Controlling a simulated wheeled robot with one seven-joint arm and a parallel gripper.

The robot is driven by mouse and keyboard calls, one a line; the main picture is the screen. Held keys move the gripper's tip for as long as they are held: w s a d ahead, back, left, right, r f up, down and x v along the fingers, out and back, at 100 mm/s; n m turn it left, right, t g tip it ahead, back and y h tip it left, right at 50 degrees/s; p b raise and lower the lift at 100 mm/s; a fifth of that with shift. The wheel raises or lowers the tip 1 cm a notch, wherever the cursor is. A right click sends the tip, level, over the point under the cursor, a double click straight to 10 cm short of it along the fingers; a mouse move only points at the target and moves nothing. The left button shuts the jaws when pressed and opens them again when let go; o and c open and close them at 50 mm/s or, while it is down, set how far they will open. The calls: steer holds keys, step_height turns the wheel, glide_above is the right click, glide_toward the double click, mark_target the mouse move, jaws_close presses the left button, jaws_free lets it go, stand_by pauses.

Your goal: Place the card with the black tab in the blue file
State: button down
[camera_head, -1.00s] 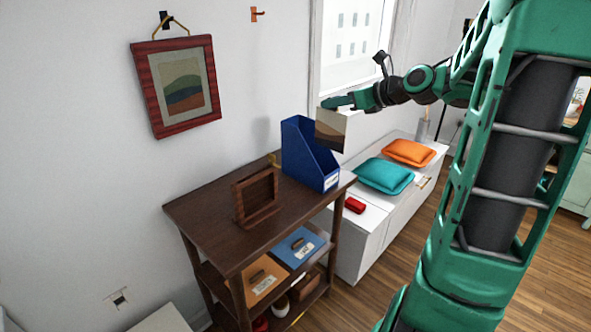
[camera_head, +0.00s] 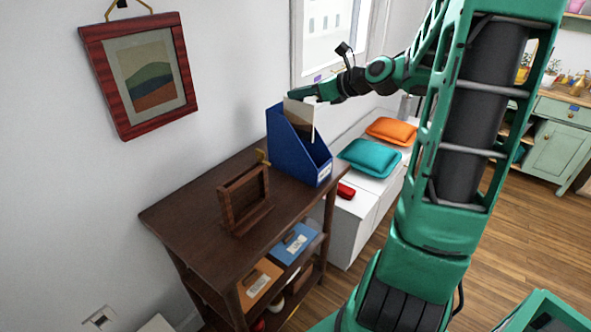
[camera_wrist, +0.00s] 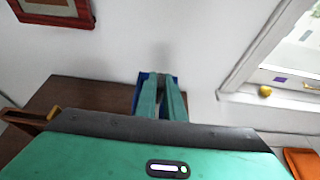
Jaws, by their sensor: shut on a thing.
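The blue file (camera_head: 292,150) stands upright at the far right end of the dark brown shelf unit's top. My gripper (camera_head: 301,93) is shut on a card (camera_head: 299,117) with a pale upper part and brown below. The card hangs down from the fingers at the file's open top, and its lower part overlaps the file in the head view. I cannot tell how deep it sits inside. No black tab can be made out. In the wrist view my gripper (camera_wrist: 161,97) is over the blue file (camera_wrist: 141,90), and the card is hidden.
A wooden frame-like stand (camera_head: 243,198) is beside the file on the shelf top (camera_head: 185,215). The wall is close behind. A white bench with teal (camera_head: 370,157) and orange (camera_head: 391,130) cushions and a red item (camera_head: 345,191) is to the right.

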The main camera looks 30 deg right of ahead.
mark_target(300, 130)
step_height(300, 130, down, 12)
steer(key=shift+s+d+f, duration=0.1)
stand_by(0.5)
steer(key=c, duration=1.9)
jaws_free()
steer(key=shift+o, duration=0.2)
